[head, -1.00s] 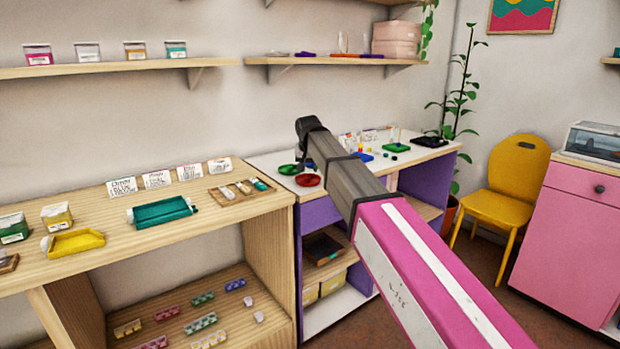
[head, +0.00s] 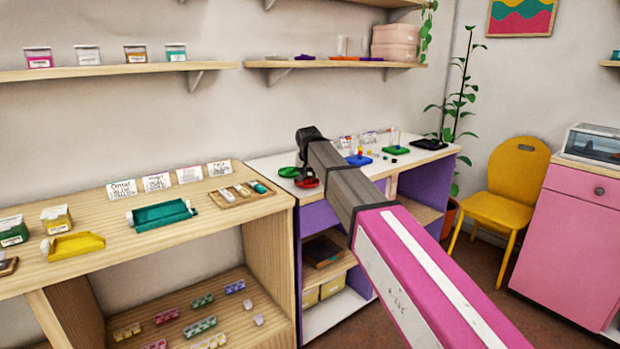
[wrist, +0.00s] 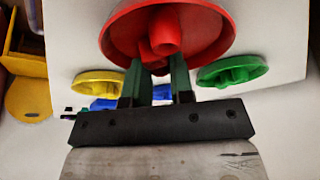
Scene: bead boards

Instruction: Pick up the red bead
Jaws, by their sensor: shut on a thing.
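My gripper (wrist: 154,62) reaches into the dish. Its two dark fingers are shut on a red bead (wrist: 152,57), mostly hidden between the tips. In the head view the red dish (head: 309,184) sits on the white counter, and my gripper (head: 304,177) is down over it, small and partly hidden by my arm.
A green dish (wrist: 232,70), a yellow dish (wrist: 97,83) and a partly hidden blue dish (wrist: 103,104) surround the red dish.

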